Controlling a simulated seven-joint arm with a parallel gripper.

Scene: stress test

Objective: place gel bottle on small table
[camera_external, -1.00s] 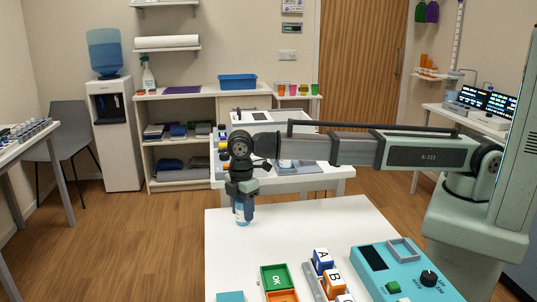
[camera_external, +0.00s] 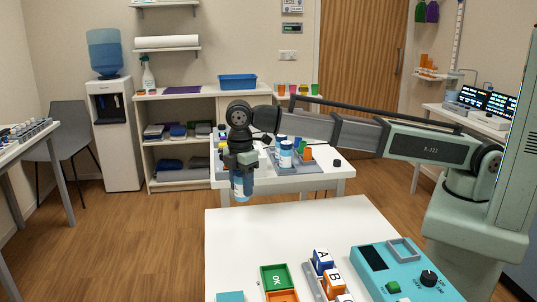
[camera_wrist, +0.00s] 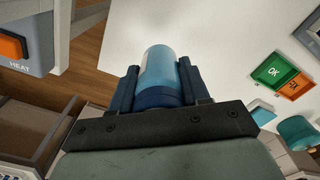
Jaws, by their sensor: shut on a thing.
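My gripper (camera_external: 241,168) points down and is shut on a gel bottle (camera_external: 241,188), a clear blue bottle with a pale label. In the wrist view the bottle (camera_wrist: 160,70) sits between the two dark fingers (camera_wrist: 160,95), its dark blue end close to the palm. The bottle hangs upright near the far left corner of the front white table (camera_external: 290,228). In the outside view it overlaps the front edge of the white table behind (camera_external: 300,184). I cannot tell which of these is the small table, nor the exact height of the bottle.
The table behind carries a grey tray (camera_external: 297,167) with a blue-white bottle (camera_external: 286,154) and small coloured items.

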